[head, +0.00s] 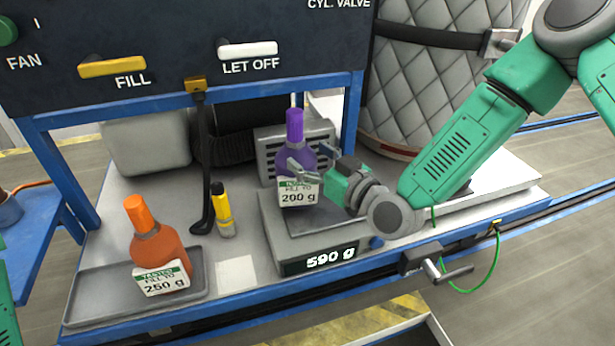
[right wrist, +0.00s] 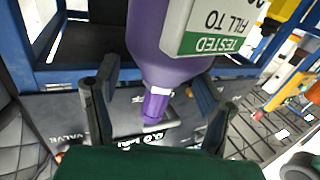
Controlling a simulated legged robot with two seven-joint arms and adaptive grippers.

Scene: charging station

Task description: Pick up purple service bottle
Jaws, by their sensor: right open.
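The purple service bottle (head: 296,134) stands upright on the scale (head: 318,262), whose display reads 590 g. Its tag (head: 299,194) shows 200 g. My right gripper (head: 311,160) reaches in from the right at the bottle's shoulder, with its fingers open. In the right wrist view the purple bottle (right wrist: 165,70) appears upside down between the two spread fingers (right wrist: 155,88), with a visible gap near its neck. Part of the bottle is cut off at the top of that view. My left gripper is not in view.
An orange bottle (head: 157,243) with a 250 g tag stands on a grey tray (head: 95,297) at left. A yellow bottle (head: 222,210) and a black hose (head: 204,160) are between. Blue frame posts (head: 62,180) and the control panel (head: 180,45) bound the space behind and above.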

